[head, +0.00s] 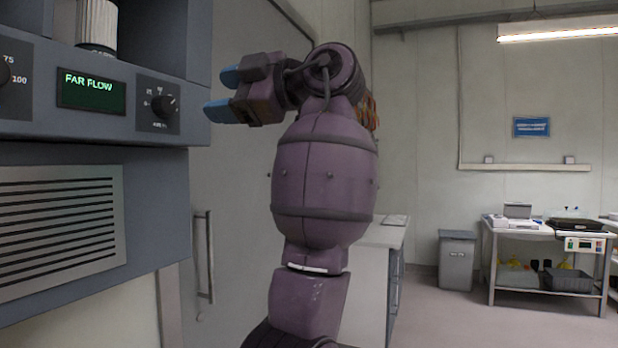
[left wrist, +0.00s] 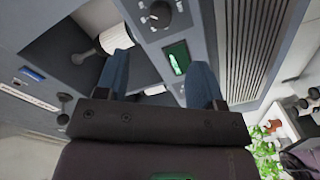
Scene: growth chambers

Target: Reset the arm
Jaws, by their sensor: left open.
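My left gripper (head: 222,94) is raised in front of the grey control panel (head: 150,65), its blue fingers pointing left toward the panel's right edge. The fingers are apart with nothing between them. In the left wrist view the open fingers of the left gripper (left wrist: 160,78) show with the panel beyond. My left arm (head: 322,165) rises from the bottom middle, bent at the top. The panel has a green display (head: 91,92) reading "FAR FLOW" and a black dial (head: 163,106). My right gripper is not in view.
A white ribbed cylinder (head: 97,26) stands above the display. Below is a slatted vent (head: 60,226). A door handle (head: 204,257) is behind the arm. A grey bin (head: 457,260) and a bench (head: 520,229) stand far right, with open floor before them. Green plants (left wrist: 265,157) show in the wrist view.

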